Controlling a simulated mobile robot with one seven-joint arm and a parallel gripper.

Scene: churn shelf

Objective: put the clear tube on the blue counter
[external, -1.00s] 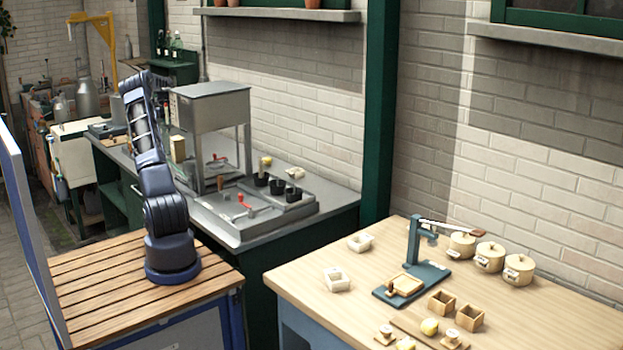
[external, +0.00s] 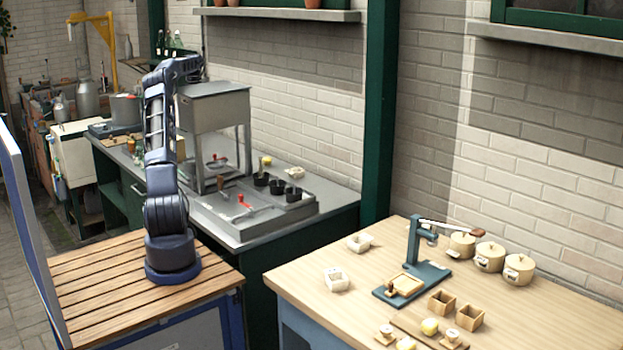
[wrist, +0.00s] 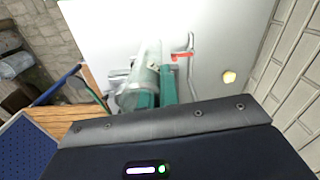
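A clear tube (wrist: 141,83) shows in the wrist view, tilted and see-through, against the teal fingers of my gripper (wrist: 157,90). The fingers appear closed on it. In the external view my arm reaches up beside the grey metal stand, and the fingers and tube cannot be made out there. The counter with a pale wooden top (external: 310,285) and blue-grey front stands at the right, well away from my gripper.
A grey counter with a metal stand (external: 215,105), a tray and several black cups (external: 277,187) is behind my arm. The pale counter bears white dishes (external: 337,279), a blue press (external: 413,245), wooden boxes and several lidded pots (external: 489,257).

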